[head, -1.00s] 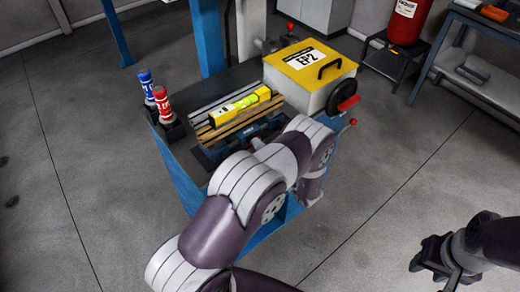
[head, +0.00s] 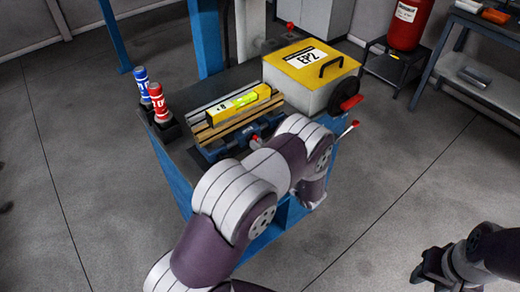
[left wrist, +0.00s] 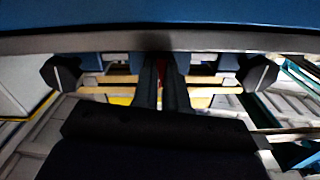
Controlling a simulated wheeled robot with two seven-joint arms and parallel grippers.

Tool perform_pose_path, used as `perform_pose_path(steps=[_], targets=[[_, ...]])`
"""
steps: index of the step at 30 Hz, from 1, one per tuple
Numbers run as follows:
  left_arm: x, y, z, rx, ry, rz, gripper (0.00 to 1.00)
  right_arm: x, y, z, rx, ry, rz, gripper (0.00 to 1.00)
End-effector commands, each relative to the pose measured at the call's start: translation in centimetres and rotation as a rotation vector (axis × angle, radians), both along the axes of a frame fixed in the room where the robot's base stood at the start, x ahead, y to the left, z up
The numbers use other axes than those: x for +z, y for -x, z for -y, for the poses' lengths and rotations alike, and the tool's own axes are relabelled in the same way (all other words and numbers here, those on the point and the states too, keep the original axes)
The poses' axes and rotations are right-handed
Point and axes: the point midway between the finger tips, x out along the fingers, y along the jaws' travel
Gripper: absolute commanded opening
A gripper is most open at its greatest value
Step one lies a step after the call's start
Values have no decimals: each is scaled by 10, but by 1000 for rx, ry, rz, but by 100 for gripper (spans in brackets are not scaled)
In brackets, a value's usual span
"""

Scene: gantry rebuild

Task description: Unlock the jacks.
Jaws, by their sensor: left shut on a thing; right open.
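My left arm reaches over the near side of a blue workbench (head: 172,178), and its wrist hides the left gripper in the head view. In the left wrist view the dark fingers of my left gripper (left wrist: 162,88) are close together with a narrow red thing (left wrist: 162,70) between them. Its full shape is hidden. A lever with a red knob (head: 354,124) sticks out at the bench's right side. Another red knob (head: 290,25) shows at the back. No jack can be made out clearly. My right gripper (head: 421,274) is open and empty above the floor at lower right.
A fire extinguisher (head: 408,22) stands behind right, near a shelf table (head: 478,85). Floor on both sides is clear.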

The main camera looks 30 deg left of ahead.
Motion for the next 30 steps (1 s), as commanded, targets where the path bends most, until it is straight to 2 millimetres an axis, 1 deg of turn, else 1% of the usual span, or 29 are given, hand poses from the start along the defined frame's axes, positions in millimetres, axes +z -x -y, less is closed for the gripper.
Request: perform_pose_path(steps=[1,6,12,29,30], targets=[[2,-3,1,-2,7,38,0,-4,0,0,0,0,0,43],[3,-3,1,-2,41,119,0,-8,0,0,0,0,0,43],[4,-3,1,-2,64,177,0,-11,0,0,0,0,0,43],[6,-3,0,-2,74,203,0,-12,0,0,0,0,0,43],[6,-3,0,-2,74,203,22,-11,0,0,0,0,0,43]])
